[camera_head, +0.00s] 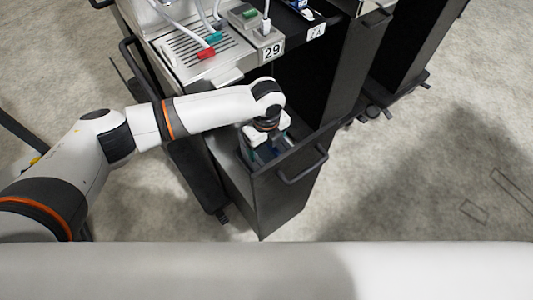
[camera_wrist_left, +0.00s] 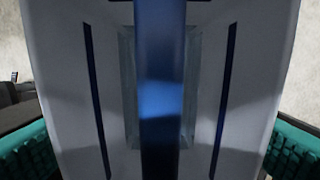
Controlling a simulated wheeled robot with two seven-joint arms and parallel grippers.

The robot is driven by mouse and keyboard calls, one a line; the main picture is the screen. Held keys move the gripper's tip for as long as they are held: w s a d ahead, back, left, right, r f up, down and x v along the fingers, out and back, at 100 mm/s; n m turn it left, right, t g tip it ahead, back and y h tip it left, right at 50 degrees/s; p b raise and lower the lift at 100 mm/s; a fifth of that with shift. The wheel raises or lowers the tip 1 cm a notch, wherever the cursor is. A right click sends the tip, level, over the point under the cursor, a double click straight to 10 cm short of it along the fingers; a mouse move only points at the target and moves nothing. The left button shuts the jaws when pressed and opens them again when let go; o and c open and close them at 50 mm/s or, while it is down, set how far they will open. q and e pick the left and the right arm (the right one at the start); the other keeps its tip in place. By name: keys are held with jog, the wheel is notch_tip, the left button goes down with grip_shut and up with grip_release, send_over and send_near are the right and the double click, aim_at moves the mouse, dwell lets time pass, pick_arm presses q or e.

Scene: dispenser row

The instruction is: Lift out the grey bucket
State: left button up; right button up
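My left gripper (camera_head: 266,145) reaches down into an open, dark pull-out bin, its two white fingers spread apart. In the left wrist view, its teal ribbed finger pads show at the lower left and lower right, wide apart. Between them a pale grey shape, seemingly the grey bucket (camera_wrist_left: 70,90), fills the picture, with a blue bar down its middle and dark blue slots on both sides. I cannot tell whether the pads touch it. In the head view the bucket is mostly hidden by the gripper and bin walls. My right gripper is not in view.
The dark bin (camera_head: 285,195) has a bar handle (camera_head: 301,165) on its front. Another dark cabinet stands to the right. The floor at right is clear.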

pick_arm(q)
jog(key=shift+w+r, duration=0.1)
jog(key=c, duration=0.9)
jog(key=shift+o, duration=0.2)
jog(key=shift+r, duration=0.1)
notch_tip(320, 180, up, 10)
jog(key=shift+f+p, duration=0.1)
jog(key=shift+p, duration=0.2)
jog(key=shift+r+p, duration=0.95)
jog(key=shift+p, duration=0.3)
